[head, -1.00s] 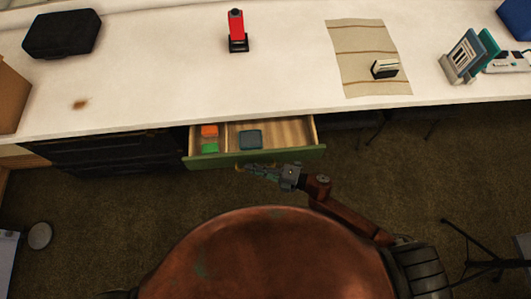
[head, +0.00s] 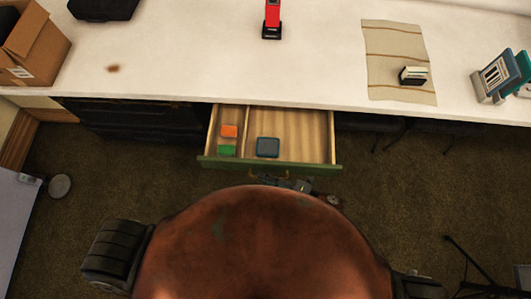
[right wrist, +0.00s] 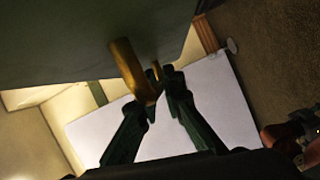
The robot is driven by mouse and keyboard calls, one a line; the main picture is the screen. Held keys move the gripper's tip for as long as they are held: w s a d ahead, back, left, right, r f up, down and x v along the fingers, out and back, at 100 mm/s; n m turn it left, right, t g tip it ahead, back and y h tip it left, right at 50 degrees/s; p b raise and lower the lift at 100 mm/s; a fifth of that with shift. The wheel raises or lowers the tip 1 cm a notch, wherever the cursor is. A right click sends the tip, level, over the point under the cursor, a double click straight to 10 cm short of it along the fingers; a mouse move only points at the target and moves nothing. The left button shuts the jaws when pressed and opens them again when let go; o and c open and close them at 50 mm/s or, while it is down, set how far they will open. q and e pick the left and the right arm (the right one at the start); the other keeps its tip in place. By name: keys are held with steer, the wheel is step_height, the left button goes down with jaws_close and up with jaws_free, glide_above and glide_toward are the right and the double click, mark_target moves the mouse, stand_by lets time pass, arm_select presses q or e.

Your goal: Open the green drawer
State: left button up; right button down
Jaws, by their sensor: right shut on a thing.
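The green drawer (head: 220,162) stands pulled out from under the white counter, its inside open to view. Its brass handle (right wrist: 126,68) shows in the right wrist view against the dark green front. My right gripper (right wrist: 160,98) is shut on that handle. In the head view the right gripper (head: 282,184) is just in front of the drawer front, partly hidden by my own body. My left gripper is not in view.
The drawer holds an orange block (head: 229,131), a green block (head: 227,150) and a blue-grey box (head: 268,147). The counter (head: 200,60) above bears a red object (head: 272,15), a striped mat (head: 385,50) and a cardboard box (head: 32,50). Carpet lies around me.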

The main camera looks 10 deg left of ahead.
steer(key=c, duration=2)
jaws_free()
steer(key=shift+c, duration=0.2)
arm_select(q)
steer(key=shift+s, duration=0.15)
arm_select(e)
steer(key=v, duration=1.2)
steer(key=shift+f, duration=0.1)
